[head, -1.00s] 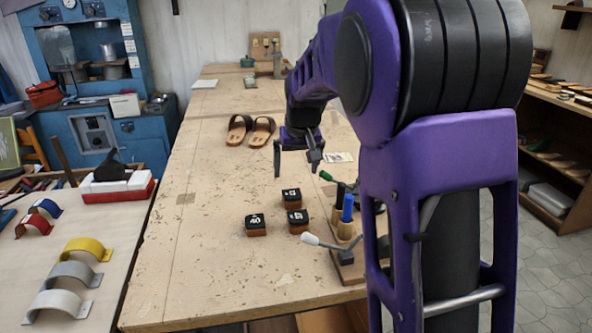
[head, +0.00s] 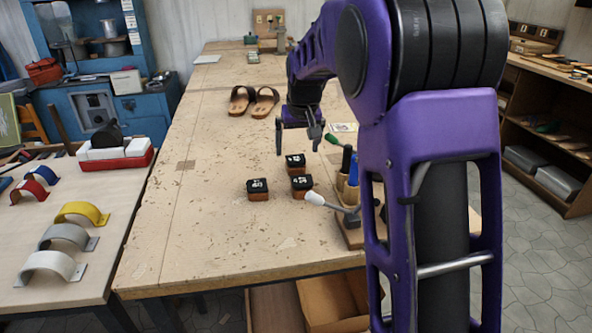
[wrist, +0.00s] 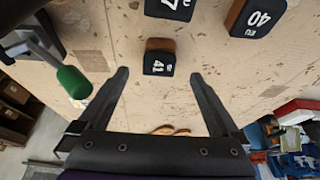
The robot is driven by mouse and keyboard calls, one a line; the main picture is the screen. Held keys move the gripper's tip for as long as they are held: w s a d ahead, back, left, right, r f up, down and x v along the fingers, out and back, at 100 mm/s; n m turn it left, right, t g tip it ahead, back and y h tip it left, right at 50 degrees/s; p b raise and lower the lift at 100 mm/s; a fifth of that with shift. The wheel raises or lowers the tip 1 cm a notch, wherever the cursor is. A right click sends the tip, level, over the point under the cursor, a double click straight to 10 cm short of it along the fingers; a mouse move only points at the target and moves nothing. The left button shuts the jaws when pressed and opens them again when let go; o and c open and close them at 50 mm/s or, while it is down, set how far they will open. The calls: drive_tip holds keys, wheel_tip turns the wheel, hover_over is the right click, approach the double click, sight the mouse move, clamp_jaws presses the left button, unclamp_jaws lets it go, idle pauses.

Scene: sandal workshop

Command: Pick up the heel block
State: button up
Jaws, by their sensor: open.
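Three heel blocks with black numbered tops and brown lower parts stand on the workbench (head: 205,215). The far block (head: 295,161) is marked 41 in the wrist view (wrist: 158,64). The left block (head: 258,189) reads 40 in the wrist view (wrist: 255,18). The near right block (head: 302,186) is cut off at the top of the wrist view (wrist: 170,8), with a 7 showing. My gripper (head: 299,145) is open and empty, above the bench just beyond the far block. In the wrist view the 41 block lies ahead, between the lines of my open fingers (wrist: 158,78).
A pair of sandals (head: 253,101) lies farther back. Metal arches (head: 55,268) lie on the left table. The bench left of the blocks is clear.

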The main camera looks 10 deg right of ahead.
sight(297, 160)
drive_tip(key=shift+b+x, duration=0.4)
drive_tip(key=shift+x, duration=2.5)
drive_tip(key=shift+s, duration=0.1)
clamp_jaws()
